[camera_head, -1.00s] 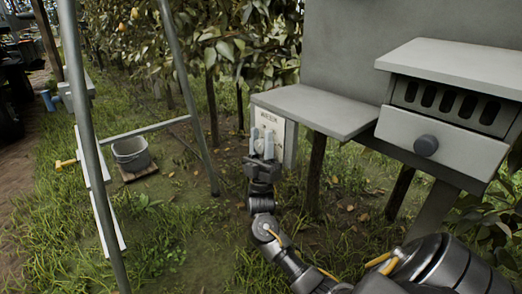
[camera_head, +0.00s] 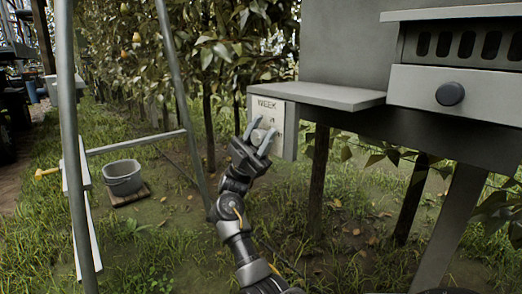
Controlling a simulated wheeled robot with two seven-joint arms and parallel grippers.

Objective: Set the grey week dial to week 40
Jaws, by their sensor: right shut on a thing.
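The grey week dial (camera_head: 258,134) is on the front of a pale panel (camera_head: 265,106) marked "WEEK", fixed at the left end of a grey shelf. My right gripper (camera_head: 260,133) is shut on the dial, with one light grey finger on each side of it. The fingers lean diagonally up and to the right. They and the viewing distance hide much of the dial, and I cannot read which week it points to. My left gripper is not in view.
The grey shelf (camera_head: 335,96) juts out just above and right of the panel. A cabinet with a round dark knob (camera_head: 450,94) is at the right. A ladder (camera_head: 72,150) and a grey bucket (camera_head: 123,179) stand at the left. Grass is open in front.

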